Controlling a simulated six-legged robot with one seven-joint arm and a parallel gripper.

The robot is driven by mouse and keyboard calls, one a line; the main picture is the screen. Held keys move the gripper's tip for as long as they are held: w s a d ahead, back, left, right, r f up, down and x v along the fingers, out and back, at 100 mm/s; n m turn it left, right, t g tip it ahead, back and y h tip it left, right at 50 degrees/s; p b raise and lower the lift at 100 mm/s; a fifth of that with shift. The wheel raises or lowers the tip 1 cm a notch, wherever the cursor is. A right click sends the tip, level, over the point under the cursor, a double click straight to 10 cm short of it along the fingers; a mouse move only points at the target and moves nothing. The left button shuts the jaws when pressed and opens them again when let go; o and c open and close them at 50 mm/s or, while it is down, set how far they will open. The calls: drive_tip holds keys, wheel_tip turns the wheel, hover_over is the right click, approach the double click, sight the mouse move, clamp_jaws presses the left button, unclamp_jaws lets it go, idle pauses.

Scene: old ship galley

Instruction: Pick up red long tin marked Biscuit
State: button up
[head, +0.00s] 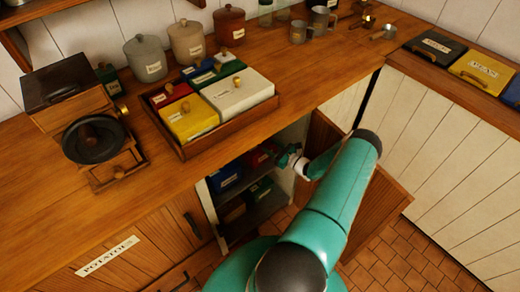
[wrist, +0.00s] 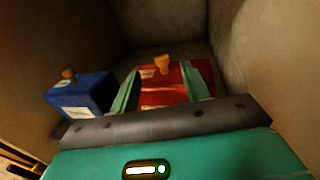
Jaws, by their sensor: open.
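A red tin (wrist: 168,90) with an orange knob and a pale label sits inside an open cupboard; the label is too blurred to read. In the head view a red tin (head: 262,155) shows on the cupboard's upper shelf, partly hidden. My gripper (wrist: 162,74) is open, with its two green fingers in front of the red tin and to either side of it in the wrist view. I cannot tell whether they touch it. In the head view my gripper (head: 291,158) is at the cupboard opening.
A blue tin (wrist: 82,97) stands left of the red one; cupboard walls are close on both sides. The open cupboard door (head: 385,185) is right of my arm. More tins are on the lower shelf. A wooden tray (head: 222,128) of tins stands on the counter above.

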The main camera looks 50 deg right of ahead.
sight(260, 148)
drive_tip(key=shift+w+a, duration=0.15)
drive_tip(key=shift+w, duration=2.2)
clamp_jaws()
